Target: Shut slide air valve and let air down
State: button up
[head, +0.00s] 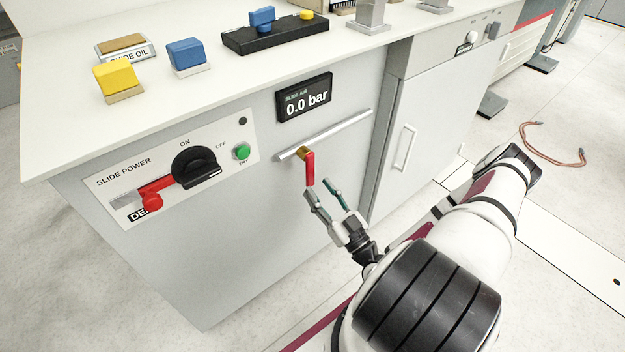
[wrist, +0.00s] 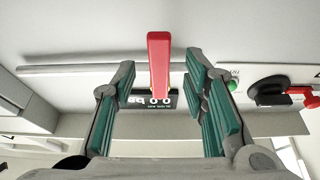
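The slide air valve has a red lever (head: 309,168) on a brass body (head: 303,153), mounted on a thin grey pipe (head: 350,130) on the cabinet front. The lever points down, across the pipe. The slide air display (head: 305,97) above it reads 0.0 bar. My gripper (head: 320,190) is open just below the lever's lower end. In the wrist view the red lever (wrist: 158,62) stands between the two green-padded fingers, with gaps on both sides. The display (wrist: 165,101) is partly hidden behind the lever there. Contact between lever and fingers is not visible.
The slide power panel (head: 225,128) is at left, with a black knob (head: 194,165), a red lockout piece (head: 152,201) and a green button (head: 241,151). The worktop (head: 75,45) carries yellow and blue blocks. A cabinet door handle (head: 405,147) is at right. A hose (head: 550,155) lies on the floor.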

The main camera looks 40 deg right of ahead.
jog(key=v, duration=0.7)
jog(key=shift+w, duration=0.1)
